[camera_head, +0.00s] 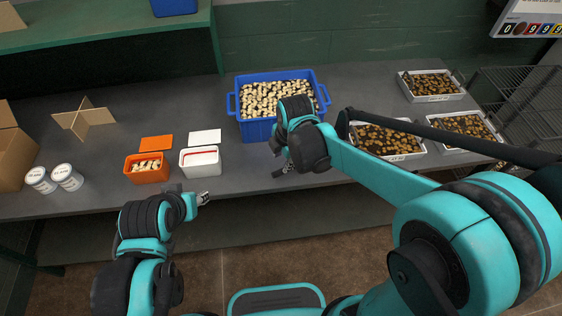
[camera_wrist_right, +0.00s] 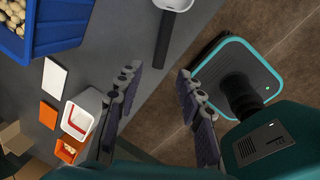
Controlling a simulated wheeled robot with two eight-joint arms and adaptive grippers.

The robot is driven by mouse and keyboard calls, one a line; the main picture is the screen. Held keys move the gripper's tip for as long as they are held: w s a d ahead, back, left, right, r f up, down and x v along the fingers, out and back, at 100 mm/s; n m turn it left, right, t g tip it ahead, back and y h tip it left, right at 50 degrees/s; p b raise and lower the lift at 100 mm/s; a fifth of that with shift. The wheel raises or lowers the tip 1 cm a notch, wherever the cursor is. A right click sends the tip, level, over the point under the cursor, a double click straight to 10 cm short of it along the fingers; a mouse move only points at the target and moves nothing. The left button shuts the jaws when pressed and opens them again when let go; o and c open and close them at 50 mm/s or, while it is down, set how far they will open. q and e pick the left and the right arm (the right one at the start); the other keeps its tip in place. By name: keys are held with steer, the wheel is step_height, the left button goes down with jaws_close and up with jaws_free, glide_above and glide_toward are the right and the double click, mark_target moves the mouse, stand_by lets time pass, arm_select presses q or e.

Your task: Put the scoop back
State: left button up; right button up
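The scoop's black handle (camera_wrist_right: 162,45) and part of its white head (camera_wrist_right: 176,4) show at the top of the right wrist view. It appears to lie on the grey table near the front edge; in the head view I cannot make it out behind my right arm. My right gripper (camera_head: 283,170) is over the front edge of the table, by the blue crate (camera_head: 257,130). In the right wrist view its fingers (camera_wrist_right: 157,88) are spread apart and empty, with the scoop handle beyond their tips. My left gripper (camera_head: 203,198) is at the front table edge; its fingers are too small to judge.
A white bin (camera_head: 200,163) and an orange bin (camera_head: 147,170) stand left of the crate, with flat lids behind them. Two white cans (camera_head: 54,180) and a cardboard divider (camera_head: 86,119) are further left. Filled white trays (camera_head: 430,85) stand at the right.

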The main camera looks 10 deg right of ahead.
steer(key=s+d+r+m+t, duration=0.2)
steer(key=s+d+m, duration=0.4)
steer(key=m, duration=0.5)
steer(key=s+d+r+m+t, duration=0.2)
steer(key=s+d+r+m, duration=0.2)
steer(key=s+m, duration=0.3)
steer(key=d+m, duration=0.1)
steer(key=m, duration=0.3)
steer(key=shift+s+d+r+m+t+h, duration=0.2)
steer(key=shift+d+r+m+t+h, duration=0.1)
steer(key=shift+d+m+t+h, duration=0.1)
step_height(320, 180, down, 3)
steer(key=b, duration=0.2)
steer(key=shift+r+b, duration=0.1)
steer(key=shift+b, duration=0.2)
